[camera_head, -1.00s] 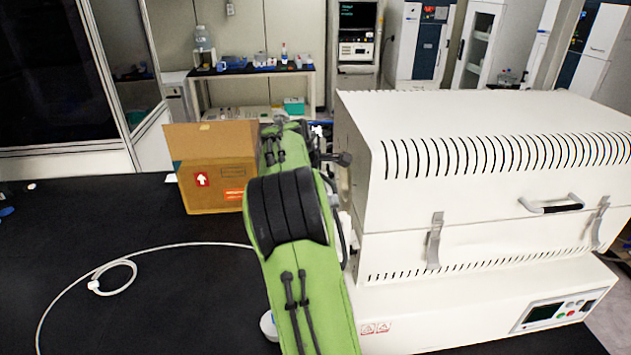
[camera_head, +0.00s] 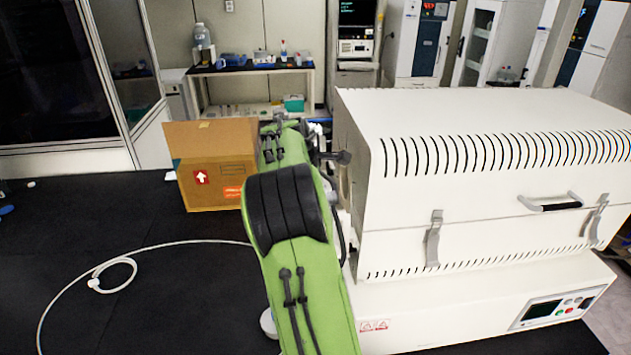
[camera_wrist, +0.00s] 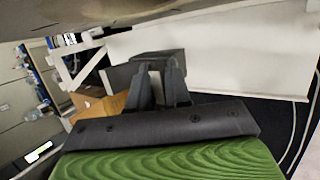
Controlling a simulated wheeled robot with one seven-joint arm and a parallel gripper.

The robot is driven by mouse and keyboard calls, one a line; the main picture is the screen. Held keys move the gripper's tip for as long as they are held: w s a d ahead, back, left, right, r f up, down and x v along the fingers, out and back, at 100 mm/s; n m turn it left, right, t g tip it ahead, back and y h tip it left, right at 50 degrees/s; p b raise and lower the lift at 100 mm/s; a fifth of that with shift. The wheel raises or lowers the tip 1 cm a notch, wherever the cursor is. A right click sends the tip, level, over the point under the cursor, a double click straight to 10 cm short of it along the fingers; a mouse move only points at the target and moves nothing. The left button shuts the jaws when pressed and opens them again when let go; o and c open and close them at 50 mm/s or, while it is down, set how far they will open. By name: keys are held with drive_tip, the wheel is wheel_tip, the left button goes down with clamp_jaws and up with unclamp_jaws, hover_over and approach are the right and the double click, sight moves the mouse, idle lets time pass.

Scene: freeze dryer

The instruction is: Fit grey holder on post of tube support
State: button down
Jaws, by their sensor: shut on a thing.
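In the wrist view, my gripper (camera_wrist: 158,72) is shut on the grey holder (camera_wrist: 160,56), a dark grey blocky piece at the fingertips. The fingers hide part of it. I cannot make out the post clearly. In the head view, my green arm hides the gripper and the holder.
The large white furnace (camera_head: 480,240) stands close to the right of my arm. An open cardboard box (camera_head: 215,180) is at the left of the arm. A thin white hose (camera_head: 185,243) lies on the black bench (camera_head: 120,215), which is mostly bare at the left.

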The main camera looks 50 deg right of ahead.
drive_tip(key=shift+f+b, duration=0.65)
drive_tip(key=shift+f, duration=0.35)
drive_tip(key=shift+f, duration=0.1)
drive_tip(key=shift+f+b, duration=0.35)
drive_tip(key=shift+f, duration=0.15)
drive_tip(key=c, duration=1)
unclamp_jaws()
drive_tip(key=shift+r, duration=0.1)
